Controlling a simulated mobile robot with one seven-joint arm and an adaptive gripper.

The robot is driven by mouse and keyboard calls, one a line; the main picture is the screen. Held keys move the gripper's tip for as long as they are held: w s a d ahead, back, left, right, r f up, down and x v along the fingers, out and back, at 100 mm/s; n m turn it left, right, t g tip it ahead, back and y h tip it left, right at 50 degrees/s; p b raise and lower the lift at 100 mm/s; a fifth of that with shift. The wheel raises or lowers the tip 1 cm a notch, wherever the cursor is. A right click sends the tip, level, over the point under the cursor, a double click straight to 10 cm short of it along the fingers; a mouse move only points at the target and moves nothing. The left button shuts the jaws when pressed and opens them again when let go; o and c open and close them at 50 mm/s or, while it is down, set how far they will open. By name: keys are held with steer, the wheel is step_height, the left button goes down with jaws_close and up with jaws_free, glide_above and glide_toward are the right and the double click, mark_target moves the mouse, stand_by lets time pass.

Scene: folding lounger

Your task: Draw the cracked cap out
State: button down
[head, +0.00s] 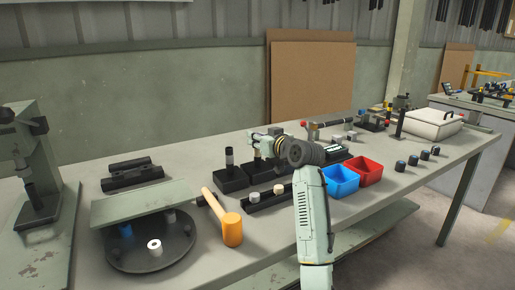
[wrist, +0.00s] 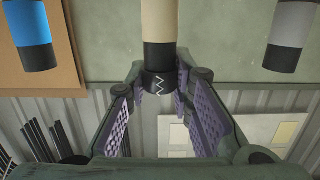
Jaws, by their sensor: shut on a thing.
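In the wrist view the cracked cap (wrist: 158,60) is a black cap with a white zigzag mark on the end of a beige tube (wrist: 158,20). My gripper (wrist: 160,87) has its two purple-padded fingers on either side of the cap, shut on it. The cap and tube still look in line and touching. In the head view my gripper (head: 262,141) is above the middle of the bench, pointing left; the cap cannot be made out there.
In the wrist view a blue tube (wrist: 31,20) and a grey tube (wrist: 292,20), both black-ended, flank the beige one. The bench holds a mallet (head: 232,228), a blue bin (head: 341,190), a red bin (head: 370,181) and a round black tray (head: 180,262).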

steer(key=shift+r+p, duration=0.35)
steer(key=shift+r, duration=0.2)
stand_by(0.5)
steer(key=shift+r+p, duration=1.25)
steer(key=shift+r, duration=0.5)
